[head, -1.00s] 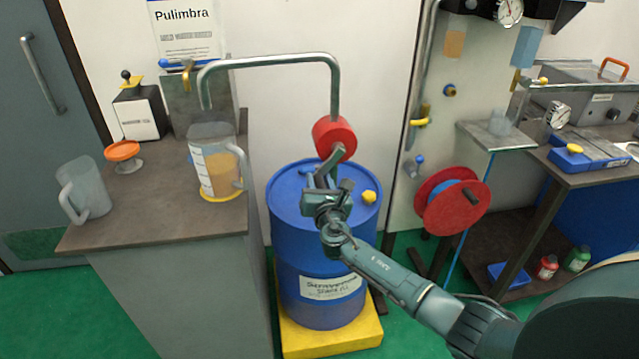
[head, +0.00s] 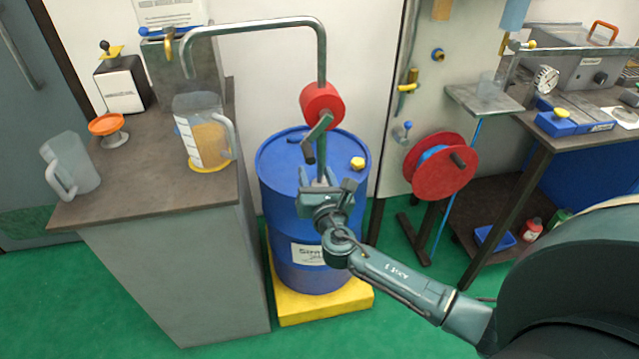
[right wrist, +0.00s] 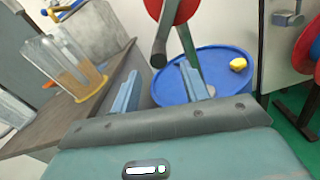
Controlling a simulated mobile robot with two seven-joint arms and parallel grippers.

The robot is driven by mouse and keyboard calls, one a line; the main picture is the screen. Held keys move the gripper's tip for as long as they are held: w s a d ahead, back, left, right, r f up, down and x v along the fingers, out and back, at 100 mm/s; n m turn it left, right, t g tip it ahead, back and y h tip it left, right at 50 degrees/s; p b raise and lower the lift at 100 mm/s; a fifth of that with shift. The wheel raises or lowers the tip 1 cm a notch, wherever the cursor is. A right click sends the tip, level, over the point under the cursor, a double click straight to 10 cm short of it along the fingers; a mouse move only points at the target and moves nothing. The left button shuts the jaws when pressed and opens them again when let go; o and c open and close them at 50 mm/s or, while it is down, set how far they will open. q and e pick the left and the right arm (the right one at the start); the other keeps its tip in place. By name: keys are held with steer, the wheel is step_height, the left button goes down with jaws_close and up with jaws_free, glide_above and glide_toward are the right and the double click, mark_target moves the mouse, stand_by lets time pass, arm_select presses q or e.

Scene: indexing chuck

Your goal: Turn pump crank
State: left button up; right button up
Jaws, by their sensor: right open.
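The pump has a red body (head: 322,104) on the blue drum (head: 275,170), with a bent metal pipe (head: 255,29) running left to a spout. Its grey crank (head: 313,140) hangs down and slightly left from the red body. My right gripper (head: 326,188) is open and empty, below the crank and in front of the drum. In the right wrist view the crank's end (right wrist: 158,55) shows beyond the gap between the open fingers (right wrist: 160,88), apart from them. A measuring jug (head: 200,135) with amber liquid stands below the spout. My left gripper is not in view.
A counter (head: 140,190) stands left of the drum, with a second jug (head: 68,165) and an orange dish (head: 107,124). A red hose reel (head: 425,185) and a bench (head: 550,140) stand right. The drum sits on a yellow base (head: 330,305).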

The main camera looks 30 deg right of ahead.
steer(key=shift+v, duration=1.6)
stand_by(0.6)
